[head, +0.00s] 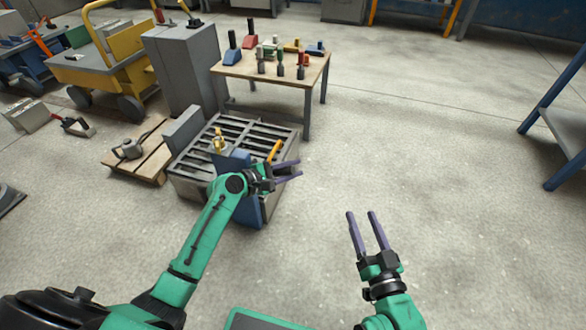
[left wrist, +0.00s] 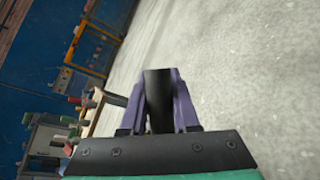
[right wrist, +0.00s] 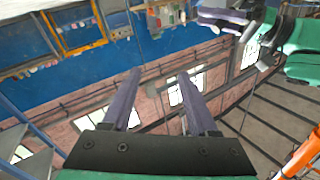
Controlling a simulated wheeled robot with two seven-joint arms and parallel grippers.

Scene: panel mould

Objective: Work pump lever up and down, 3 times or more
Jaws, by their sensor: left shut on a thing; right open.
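My left gripper (head: 291,171) is at the front right of a slatted grey metal block. It is shut on a dark bar, the pump lever's grip (left wrist: 158,95), which stands between the purple fingers in the left wrist view. In the head view an orange rod (head: 274,151), seemingly part of the lever, slants up just behind the gripper. It also seems to show at the lower right of the right wrist view (right wrist: 301,155). The pump body is largely hidden by my left arm. My right gripper (head: 362,215) is open and empty over bare floor.
The slatted block (head: 190,185) has a blue plate (head: 250,212) at its front. A wooden table (head: 312,70) with coloured tools stands behind it. A pallet (head: 150,165) lies to the left. A blue-legged stand (head: 555,105) is far right. The floor around my right gripper is clear.

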